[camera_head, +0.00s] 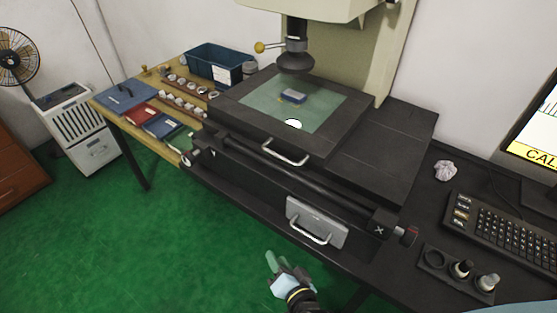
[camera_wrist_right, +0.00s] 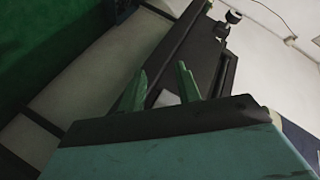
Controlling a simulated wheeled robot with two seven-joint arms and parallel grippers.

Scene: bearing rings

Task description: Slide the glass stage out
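The glass stage is a greenish pane (camera_head: 266,108) in a black frame under the microscope's lens head (camera_head: 296,58). A small blue-and-grey block (camera_head: 293,96) and a white spot of light show on the glass. A silver bar handle (camera_head: 284,155) is on the stage's front edge. My right gripper (camera_head: 277,264) is low in front of the machine, below and apart from the handle. In the right wrist view its two green fingers (camera_wrist_right: 160,88) stand apart, with nothing seen gripped between them. My left gripper is not in view.
A grey plate with a second handle (camera_head: 317,222) is on the machine's lower front. The wooden table (camera_head: 168,143) at left holds rings, coloured cases and a blue bin (camera_head: 218,66). A keyboard (camera_head: 505,232) and black holder (camera_head: 455,272) are at right. Green floor is clear in front.

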